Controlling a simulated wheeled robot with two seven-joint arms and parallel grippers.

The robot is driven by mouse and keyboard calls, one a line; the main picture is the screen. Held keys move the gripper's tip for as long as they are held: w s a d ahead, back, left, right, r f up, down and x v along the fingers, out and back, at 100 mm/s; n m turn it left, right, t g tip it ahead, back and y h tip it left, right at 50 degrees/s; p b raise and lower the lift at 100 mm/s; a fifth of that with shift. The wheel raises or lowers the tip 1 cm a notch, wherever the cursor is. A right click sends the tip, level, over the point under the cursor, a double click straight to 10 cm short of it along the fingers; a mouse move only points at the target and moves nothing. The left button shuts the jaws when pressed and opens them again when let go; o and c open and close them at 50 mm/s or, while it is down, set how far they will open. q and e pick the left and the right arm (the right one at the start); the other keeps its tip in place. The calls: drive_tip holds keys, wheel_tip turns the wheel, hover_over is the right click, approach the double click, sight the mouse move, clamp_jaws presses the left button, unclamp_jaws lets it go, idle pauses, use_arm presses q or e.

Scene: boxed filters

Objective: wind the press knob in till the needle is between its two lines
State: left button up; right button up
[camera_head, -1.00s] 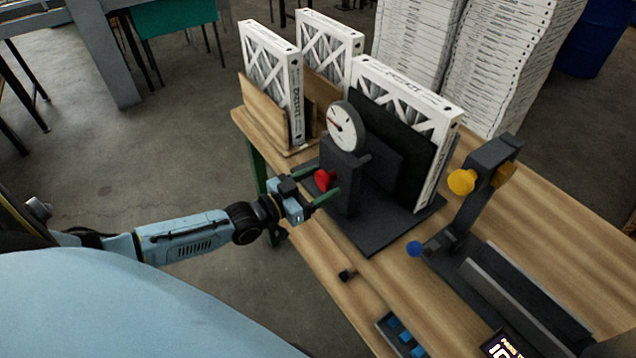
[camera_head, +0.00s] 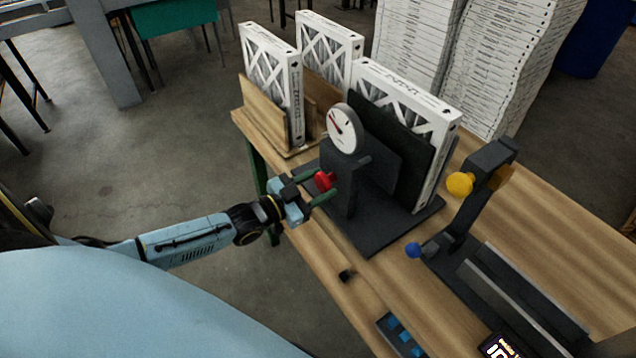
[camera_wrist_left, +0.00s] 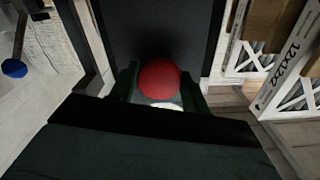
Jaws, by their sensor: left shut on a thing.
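The red press knob (camera_head: 324,180) sticks out of the left side of the dark press block (camera_head: 343,188). My left gripper (camera_head: 317,186) is shut on the knob, with a finger on either side. The left wrist view shows the round red knob (camera_wrist_left: 159,80) between the dark fingers. The white dial gauge (camera_head: 342,128) stands on top of the block. Its needle points to the upper left; its two lines are too small to tell. A white framed filter (camera_head: 440,140) stands upright in the press behind a dark plate. My right gripper is out of view.
Two more filters (camera_head: 284,75) stand in a wooden rack (camera_head: 262,112) at the table's far left. A dark fixture with a yellow knob (camera_head: 459,184) and a blue knob (camera_head: 413,250) stands to the right.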

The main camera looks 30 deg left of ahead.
use_arm(q)
drive_tip(key=m, duration=0.3)
drive_tip(key=shift+m, duration=0.3)
drive_tip(key=shift+m+p, duration=0.3)
drive_tip(key=shift+m, duration=1.4)
drive_tip(key=o, duration=1)
drive_tip(key=shift+a, duration=0.1)
drive_tip(key=b+v, duration=0.1)
drive_tip(key=v, duration=1.2)
drive_tip(key=shift+s, duration=0.15)
